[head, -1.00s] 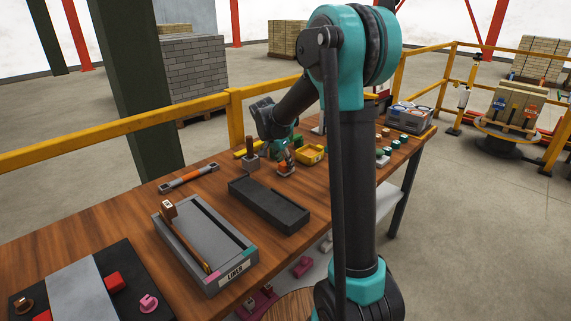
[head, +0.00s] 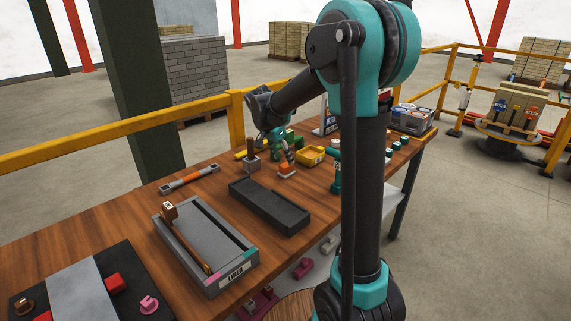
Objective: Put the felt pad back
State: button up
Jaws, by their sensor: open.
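My gripper (head: 286,154) is near the back of the wooden bench (head: 120,215), small and partly hidden by its own wrist. It looks empty. A small block with an orange top and pale base (head: 287,171) sits on the bench just below and in front of the fingertips, apart from them as far as I can tell. No label marks the felt pad, and I cannot tell whether this block is it. A long dark tray (head: 268,207) lies in front of the block. A grey box marked LINER (head: 228,276), with a wooden-handled tool lying across it, is at the front left.
A grey block with an upright brown handle (head: 251,163) stands left of my gripper, and a yellow bin (head: 311,156) right of it. An orange-and-grey bar (head: 190,179) lies behind the LINER box. A yellow rail (head: 120,133) runs behind the bench.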

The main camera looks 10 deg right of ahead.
jog(key=v, duration=0.7)
jog(key=shift+r, duration=0.2)
